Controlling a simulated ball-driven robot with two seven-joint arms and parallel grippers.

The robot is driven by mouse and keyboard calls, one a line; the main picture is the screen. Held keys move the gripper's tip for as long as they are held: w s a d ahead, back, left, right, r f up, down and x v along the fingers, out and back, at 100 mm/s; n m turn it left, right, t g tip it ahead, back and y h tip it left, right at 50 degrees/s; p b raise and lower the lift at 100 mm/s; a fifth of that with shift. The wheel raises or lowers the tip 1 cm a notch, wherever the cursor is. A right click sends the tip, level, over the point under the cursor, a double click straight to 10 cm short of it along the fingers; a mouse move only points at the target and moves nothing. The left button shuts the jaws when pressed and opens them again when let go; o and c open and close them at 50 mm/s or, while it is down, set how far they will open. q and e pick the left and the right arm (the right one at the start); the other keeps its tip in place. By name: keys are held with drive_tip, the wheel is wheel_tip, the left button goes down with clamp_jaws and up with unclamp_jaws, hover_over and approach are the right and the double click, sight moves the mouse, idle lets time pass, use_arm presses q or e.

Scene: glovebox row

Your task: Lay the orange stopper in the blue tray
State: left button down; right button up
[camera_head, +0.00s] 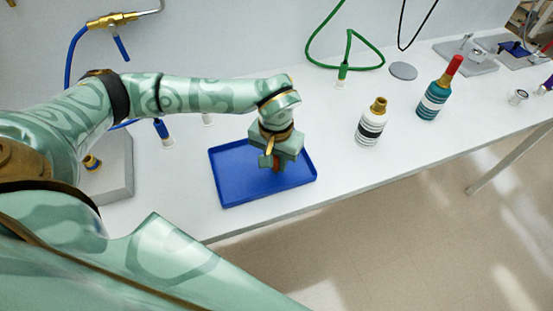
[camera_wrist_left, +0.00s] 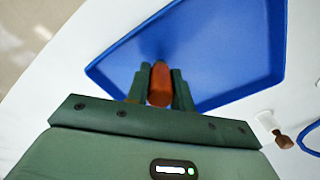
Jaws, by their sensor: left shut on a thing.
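The blue tray (camera_head: 236,182) lies on the white bench in the head view, and its floor and rim fill the upper part of the left wrist view (camera_wrist_left: 215,50). My left gripper (camera_head: 277,165) is over the tray, pointing down. It is shut on the orange stopper (camera_wrist_left: 160,84), which shows between the two fingers in the wrist view. In the head view only a small orange-brown part of the stopper (camera_head: 276,164) shows below the gripper. I cannot tell whether the stopper touches the tray floor. My right gripper is not in view.
A white striped bottle (camera_head: 370,128) and a teal bottle with a red top (camera_head: 435,95) stand right of the tray. A grey disc (camera_head: 403,71) and a green hose (camera_head: 345,66) are behind. The bench's front edge runs close before the tray.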

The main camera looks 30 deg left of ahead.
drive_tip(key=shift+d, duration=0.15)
use_arm(q)
drive_tip(key=shift+f, duration=0.1)
drive_tip(key=c, duration=1.2)
unclamp_jaws()
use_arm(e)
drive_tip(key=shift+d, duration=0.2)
use_arm(q)
wheel_tip(320, 180, up, 12)
drive_tip(key=p, duration=0.2)
drive_tip(key=shift+r+p, duration=0.2)
drive_tip(key=shift+p, duration=0.1)
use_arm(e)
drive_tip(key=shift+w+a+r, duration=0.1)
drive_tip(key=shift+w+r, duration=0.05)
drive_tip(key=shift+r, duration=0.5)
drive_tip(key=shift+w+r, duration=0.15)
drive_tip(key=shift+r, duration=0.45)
